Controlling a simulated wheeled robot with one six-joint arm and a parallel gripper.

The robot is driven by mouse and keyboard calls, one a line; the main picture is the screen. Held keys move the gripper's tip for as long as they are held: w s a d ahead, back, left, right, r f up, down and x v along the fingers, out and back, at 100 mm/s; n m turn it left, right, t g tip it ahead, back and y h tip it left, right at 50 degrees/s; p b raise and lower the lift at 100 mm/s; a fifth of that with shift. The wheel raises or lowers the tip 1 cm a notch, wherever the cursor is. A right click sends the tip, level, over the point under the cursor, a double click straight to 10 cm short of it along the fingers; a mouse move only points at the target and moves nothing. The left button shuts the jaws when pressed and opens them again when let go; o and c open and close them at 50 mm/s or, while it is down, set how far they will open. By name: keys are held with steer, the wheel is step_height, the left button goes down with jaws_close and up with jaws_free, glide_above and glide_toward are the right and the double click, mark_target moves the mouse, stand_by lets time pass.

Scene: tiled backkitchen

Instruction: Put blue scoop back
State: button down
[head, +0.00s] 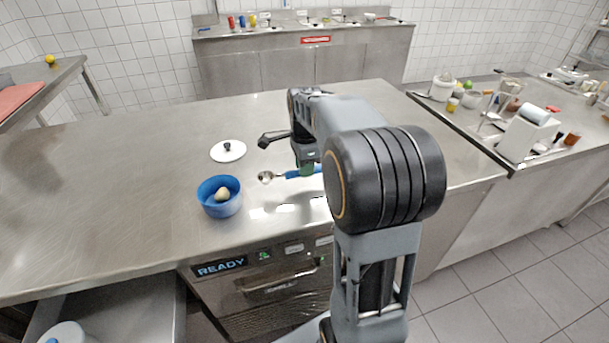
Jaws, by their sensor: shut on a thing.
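The blue scoop has a small round metal bowl (265,177) at its left end and a blue handle (291,174) running right. My gripper (306,168) is shut on the handle, above the front part of the steel counter. My arm hides part of the gripper and the handle's right end is partly covered. I cannot tell whether the scoop touches the counter. A blue bowl (221,208) with a pale round thing (222,194) in it stands to the left of the scoop.
A white lid (228,151) with a dark knob lies behind the blue bowl. The counter (100,190) is clear on the left. An open drawer (130,305) is at the lower left. A cluttered side counter (480,135) is at right; a back counter (290,35) holds coloured bottles.

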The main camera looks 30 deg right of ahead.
mark_target(305, 184)
steer(key=shift+w+d+f, duration=0.1)
steer(key=shift+w+f, duration=0.05)
steer(key=shift+f, duration=0.8)
steer(key=shift+w+d+f, duration=0.1)
steer(key=shift+f, duration=0.85)
steer(key=shift+f, duration=0.15)
steer(key=c, duration=1)
jaws_free()
steer(key=shift+o, duration=0.2)
